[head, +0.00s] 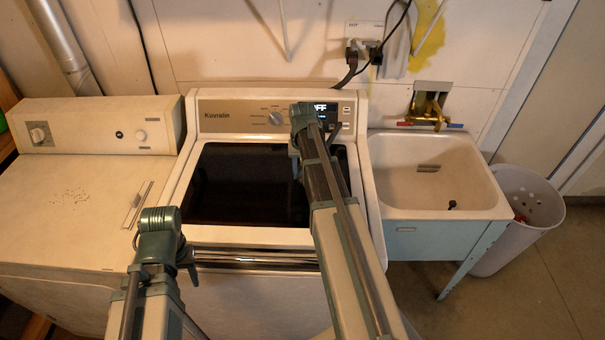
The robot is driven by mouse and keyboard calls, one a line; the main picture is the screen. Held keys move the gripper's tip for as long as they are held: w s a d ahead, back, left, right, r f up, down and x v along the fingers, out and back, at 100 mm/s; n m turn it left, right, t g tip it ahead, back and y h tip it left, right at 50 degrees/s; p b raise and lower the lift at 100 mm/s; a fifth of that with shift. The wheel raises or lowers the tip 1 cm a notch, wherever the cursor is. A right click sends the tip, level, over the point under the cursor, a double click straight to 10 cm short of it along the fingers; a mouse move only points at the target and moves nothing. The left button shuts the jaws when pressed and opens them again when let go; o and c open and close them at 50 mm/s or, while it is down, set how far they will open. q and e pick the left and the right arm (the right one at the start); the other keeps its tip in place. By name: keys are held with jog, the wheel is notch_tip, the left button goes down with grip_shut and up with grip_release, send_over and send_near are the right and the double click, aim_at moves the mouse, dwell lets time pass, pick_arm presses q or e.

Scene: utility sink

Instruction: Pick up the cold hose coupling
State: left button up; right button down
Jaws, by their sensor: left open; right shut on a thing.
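On the wall behind the washer, a supply box marked HOT (366,30) has a grey fitting (352,47) and a dark fitting (375,56) with hoses at its lower edge. I cannot tell which piece is the cold hose coupling. My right gripper (314,138) is in front of the washer's control panel, below the box. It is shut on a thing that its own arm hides. My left gripper (164,250) is open at the front left, over the gap between the two machines, with nothing seen in it.
The washer (225,106) stands in the middle with a dark lid (240,185). A dryer (65,215) is at left. A sink (420,200) with a brass tap (430,105) and a white bin (530,210) are at right. The floor at lower right is clear.

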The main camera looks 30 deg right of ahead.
aim_at(302, 172)
jog(key=shift+r, duration=0.15)
jog(key=shift+r+p, duration=0.6)
jog(key=shift+p, duration=0.15)
notch_tip(302, 172, up, 3)
jog(key=p, duration=0.3)
jog(key=shift+s+a+f+b, duration=0.2)
jog(key=shift+s+a, duration=0.25)
jog(key=shift+s+a+f+b, duration=0.15)
jog(key=shift+s+a, duration=0.25)
jog(key=shift+s, duration=0.05)
jog(key=s+a, duration=0.6)
jog(key=s+a+r+p, duration=0.1)
jog(key=s+a, duration=0.2)
jog(key=a, duration=0.1)
jog(key=shift+r, duration=0.1)
jog(key=shift+s, duration=0.1)
